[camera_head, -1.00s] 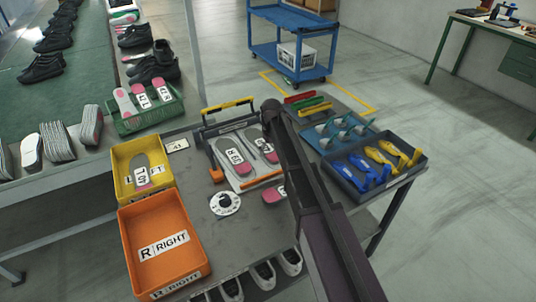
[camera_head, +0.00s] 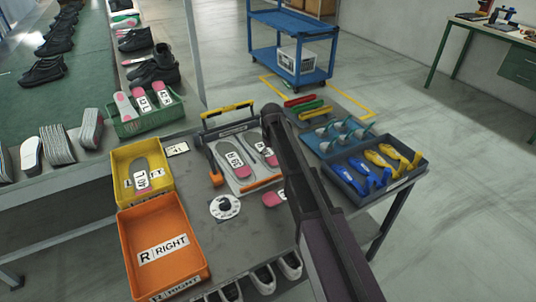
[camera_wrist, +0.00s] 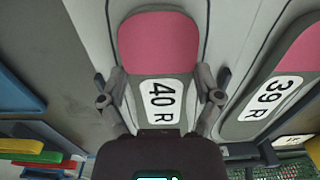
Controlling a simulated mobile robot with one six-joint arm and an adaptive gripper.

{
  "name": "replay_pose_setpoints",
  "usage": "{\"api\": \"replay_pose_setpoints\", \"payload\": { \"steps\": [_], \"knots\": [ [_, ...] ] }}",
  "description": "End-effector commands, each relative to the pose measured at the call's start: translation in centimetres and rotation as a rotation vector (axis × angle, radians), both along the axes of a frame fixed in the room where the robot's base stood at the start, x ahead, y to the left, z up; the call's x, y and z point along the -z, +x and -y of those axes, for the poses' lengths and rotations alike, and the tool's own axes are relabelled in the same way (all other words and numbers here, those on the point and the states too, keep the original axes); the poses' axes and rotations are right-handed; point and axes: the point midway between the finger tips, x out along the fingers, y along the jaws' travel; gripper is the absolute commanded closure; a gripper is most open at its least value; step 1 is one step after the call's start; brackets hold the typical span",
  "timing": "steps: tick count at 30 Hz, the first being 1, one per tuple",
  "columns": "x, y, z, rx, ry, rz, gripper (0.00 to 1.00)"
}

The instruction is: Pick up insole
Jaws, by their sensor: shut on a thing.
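An insole marked 40 R (camera_wrist: 158,85), grey with a pink heel end and a white label, fills the middle of the wrist view. My gripper (camera_wrist: 158,92) has one finger on each long side of it, shut on its edges. The insole still lies at its place in the light tray. In the head view this insole (camera_head: 268,154) is partly covered by my arm, which also hides the gripper. A second insole, marked 39 R (camera_wrist: 268,95), lies beside it to the right in the wrist view; in the head view this one (camera_head: 236,162) is to its left.
A yellow LEFT bin (camera_head: 118,172) holds an insole. The orange RIGHT bin (camera_head: 190,216) in front looks empty. Tool trays (camera_head: 345,192) stand to the right; a green rack (camera_head: 120,128) is at the far left.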

Motion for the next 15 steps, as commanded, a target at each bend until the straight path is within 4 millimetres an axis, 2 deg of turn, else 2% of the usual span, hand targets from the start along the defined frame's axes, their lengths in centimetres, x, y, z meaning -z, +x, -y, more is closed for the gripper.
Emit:
{"api": "replay_pose_setpoints", "payload": {
  "steps": [15],
  "knots": [
    [-0.81,0.0,0.04,0.0,0.0,0.0,0.57]
  ]
}}
